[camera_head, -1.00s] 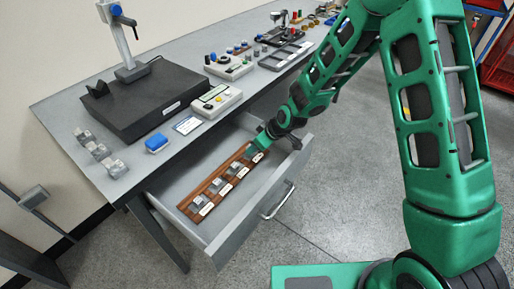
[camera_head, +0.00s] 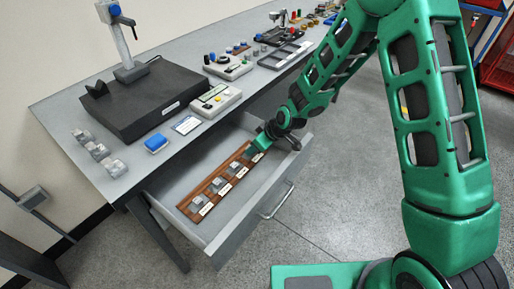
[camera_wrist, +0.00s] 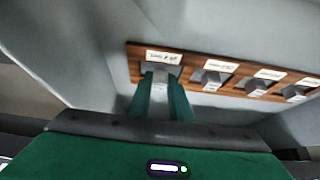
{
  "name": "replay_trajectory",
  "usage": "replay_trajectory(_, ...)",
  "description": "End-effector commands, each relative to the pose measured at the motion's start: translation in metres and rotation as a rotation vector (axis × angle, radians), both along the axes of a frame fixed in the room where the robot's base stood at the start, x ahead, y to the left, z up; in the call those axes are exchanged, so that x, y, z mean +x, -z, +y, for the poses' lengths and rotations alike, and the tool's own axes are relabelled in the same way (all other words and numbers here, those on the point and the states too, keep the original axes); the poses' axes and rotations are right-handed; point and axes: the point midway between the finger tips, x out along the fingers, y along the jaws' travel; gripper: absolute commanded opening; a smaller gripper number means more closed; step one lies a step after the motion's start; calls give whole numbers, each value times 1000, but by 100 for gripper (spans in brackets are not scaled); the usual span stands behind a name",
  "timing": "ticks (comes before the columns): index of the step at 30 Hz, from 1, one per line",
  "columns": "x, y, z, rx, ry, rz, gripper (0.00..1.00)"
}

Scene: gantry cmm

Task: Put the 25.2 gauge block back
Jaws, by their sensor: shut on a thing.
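My gripper (camera_wrist: 160,95) is shut on a grey metal gauge block (camera_wrist: 160,72), which shows between the green fingers in the wrist view. The block is at the end slot of the wooden rack (camera_wrist: 229,72), below a white label; whether it is seated in the slot I cannot tell. In the head view my gripper (camera_head: 262,145) is over the far end of the rack (camera_head: 184,207), inside the open drawer (camera_head: 165,189). The block is mostly hidden there. The label text is too blurred to read.
Several other grey blocks (camera_wrist: 211,79) stand in the rack's remaining slots. Above, the bench holds a dark plate (camera_head: 150,105), a blue block (camera_head: 156,142) and a button box (camera_head: 216,100).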

Motion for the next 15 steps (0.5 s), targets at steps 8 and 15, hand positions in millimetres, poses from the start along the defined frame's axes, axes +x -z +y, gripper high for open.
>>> replay_trajectory(8,0,3,0,1,0,-1,0)
replay_trajectory(15,0,5,1,0,-1,-1,0)
